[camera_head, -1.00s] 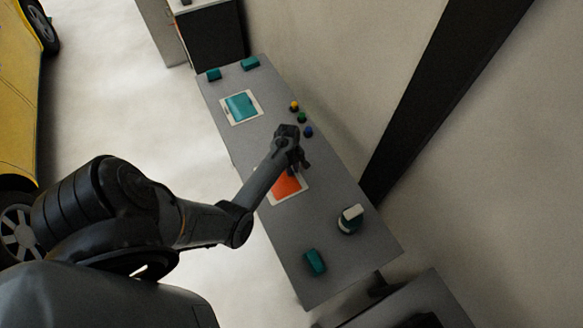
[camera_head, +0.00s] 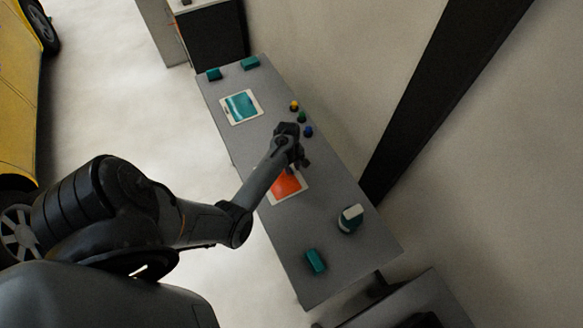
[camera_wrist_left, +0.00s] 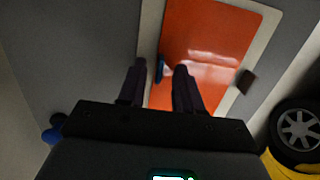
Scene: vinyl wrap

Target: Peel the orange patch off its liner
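The orange patch (camera_head: 286,186) lies flat on its pale liner (camera_head: 303,199) on the grey table. In the left wrist view the patch (camera_wrist_left: 207,45) has a glossy shine, and the liner (camera_wrist_left: 258,46) shows as a pale border. A small blue tab (camera_wrist_left: 160,69) is at the patch's near left part, and a dark brown tab (camera_wrist_left: 246,82) is at the right edge. My left gripper (camera_wrist_left: 160,68) is open over the patch's left edge, with the blue tab between its fingertips. Contact cannot be told. In the head view my left gripper (camera_head: 298,165) partly covers the patch. My right gripper is out of view.
A teal patch on a pale liner (camera_head: 241,106) lies farther up the table (camera_head: 262,225). Yellow, green and blue knobs (camera_head: 308,132) line the right edge. A yellow car (camera_head: 18,100) is left.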

